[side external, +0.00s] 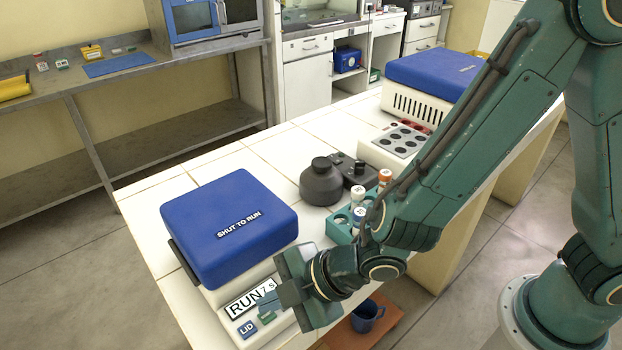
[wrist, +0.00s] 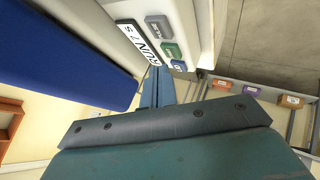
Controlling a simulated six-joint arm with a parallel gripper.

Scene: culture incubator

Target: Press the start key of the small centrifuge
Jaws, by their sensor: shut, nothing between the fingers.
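The small centrifuge has a blue lid (side external: 229,218) marked "SHUT TO RUN", which is down. Its front display (side external: 245,298) reads "RUN 7 s"; the display also shows in the wrist view (wrist: 138,42). Beside it are a blue key marked "LID" (side external: 247,329) and a green key (side external: 268,317). The wrist view shows a grey key (wrist: 158,26), the green key (wrist: 171,50) and the blue key (wrist: 178,66) in a row. My gripper (side external: 259,301) is shut and empty, its fingertips (wrist: 157,72) close to the panel, partly covering the display from the side. I cannot tell whether they touch a key.
A teal rack (side external: 342,232) with capped tubes, a dark round device (side external: 321,182) and a block with round wells (side external: 397,146) stand behind my wrist. A larger blue-lidded machine (side external: 434,75) is farther back. A blue mug (side external: 366,316) sits low beside the bench.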

